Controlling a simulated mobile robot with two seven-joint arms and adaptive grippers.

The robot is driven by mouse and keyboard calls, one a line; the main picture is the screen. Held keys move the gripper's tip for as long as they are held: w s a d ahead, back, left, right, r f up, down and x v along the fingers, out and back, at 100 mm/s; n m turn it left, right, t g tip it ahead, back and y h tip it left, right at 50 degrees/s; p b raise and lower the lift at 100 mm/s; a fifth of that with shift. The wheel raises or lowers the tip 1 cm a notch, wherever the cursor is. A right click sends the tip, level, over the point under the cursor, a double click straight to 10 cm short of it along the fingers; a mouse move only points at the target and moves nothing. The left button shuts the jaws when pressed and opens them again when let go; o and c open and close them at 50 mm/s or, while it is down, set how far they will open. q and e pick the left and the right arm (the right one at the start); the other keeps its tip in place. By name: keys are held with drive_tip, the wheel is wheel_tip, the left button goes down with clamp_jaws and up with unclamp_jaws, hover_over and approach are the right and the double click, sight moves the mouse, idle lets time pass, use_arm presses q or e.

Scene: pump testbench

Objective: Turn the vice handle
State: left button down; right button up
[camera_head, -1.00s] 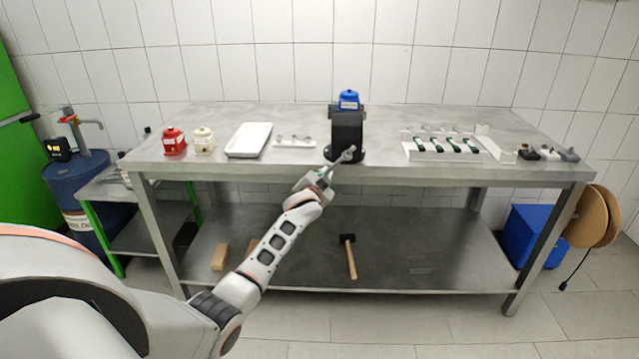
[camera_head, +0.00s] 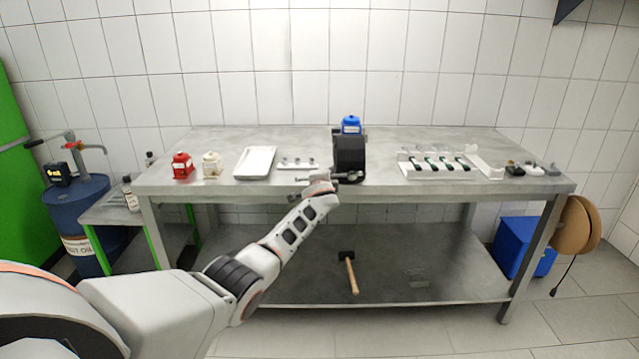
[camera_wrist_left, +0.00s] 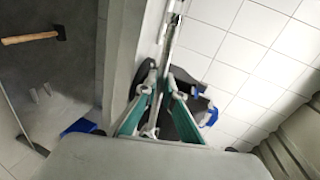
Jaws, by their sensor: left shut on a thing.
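The dark vice (camera_head: 349,158) stands at the front edge of the workbench, with a blue housing (camera_head: 351,125) on top. Its metal handle (camera_head: 354,176) sits on the front face and lies nearly level. My left gripper (camera_head: 330,178) reaches it from the front left and is shut on the handle. In the left wrist view the bar of the handle (camera_wrist_left: 174,30) runs up from between the fingers of my left gripper (camera_wrist_left: 160,82). The dark vice body (camera_wrist_left: 185,122) is partly hidden behind the fingers. My right gripper is in neither view.
A hammer (camera_head: 350,272) lies on the lower shelf.

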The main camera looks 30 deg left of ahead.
use_arm(q)
drive_tip(key=shift+s+d+f, duration=0.1)
drive_tip(key=shift+d+f, duration=0.05)
idle(0.4)
drive_tip(key=c, duration=2.2)
unclamp_jaws()
drive_tip(key=shift+o, duration=0.2)
drive_tip(key=shift+r, duration=0.35)
drive_tip(key=v, duration=1.2)
drive_tip(key=shift+d, duration=0.15)
